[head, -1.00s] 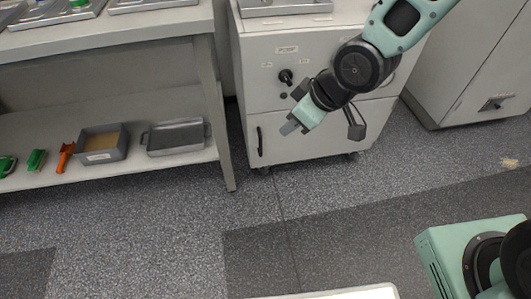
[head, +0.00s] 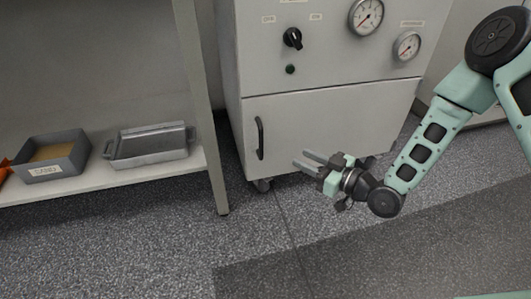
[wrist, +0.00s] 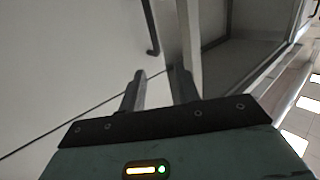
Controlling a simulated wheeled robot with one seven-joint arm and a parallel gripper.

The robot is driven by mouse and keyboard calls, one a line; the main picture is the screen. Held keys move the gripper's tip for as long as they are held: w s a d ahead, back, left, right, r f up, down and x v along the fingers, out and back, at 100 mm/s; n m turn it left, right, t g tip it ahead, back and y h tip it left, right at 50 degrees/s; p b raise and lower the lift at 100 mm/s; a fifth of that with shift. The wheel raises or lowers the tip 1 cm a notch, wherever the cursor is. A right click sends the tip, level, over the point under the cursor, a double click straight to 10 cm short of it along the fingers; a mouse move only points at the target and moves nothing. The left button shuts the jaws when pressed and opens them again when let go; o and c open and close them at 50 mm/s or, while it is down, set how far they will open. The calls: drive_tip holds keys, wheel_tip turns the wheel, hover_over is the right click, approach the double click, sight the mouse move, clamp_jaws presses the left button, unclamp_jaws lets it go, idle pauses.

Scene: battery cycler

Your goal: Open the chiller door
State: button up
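The chiller is a pale grey cabinet whose lower door (head: 330,130) is closed, with a black vertical bar handle (head: 259,138) near the door's left edge. My gripper (head: 308,160) is in front of the door's lower part, to the right of the handle and a little below it, pointing left. Its two fingers are apart and nothing is between them. In the wrist view the open fingers (wrist: 158,88) point toward the black handle (wrist: 151,28), which lies beyond the fingertips, apart from them.
Above the door are a black knob (head: 292,38) and gauges (head: 366,16). A bench leg (head: 200,110) stands just left of the chiller. Its low shelf holds a sand tray (head: 52,158) and a metal pan (head: 150,146). The floor in front is clear.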

drive_tip(key=f+t, duration=0.1)
drive_tip(key=f, duration=0.1)
drive_tip(key=b, duration=0.8)
hover_over(261, 158)
drive_tip(key=shift+w+r, duration=0.2)
drive_tip(key=shift+w, duration=0.2)
drive_tip(key=shift+d, duration=0.1)
clamp_jaws()
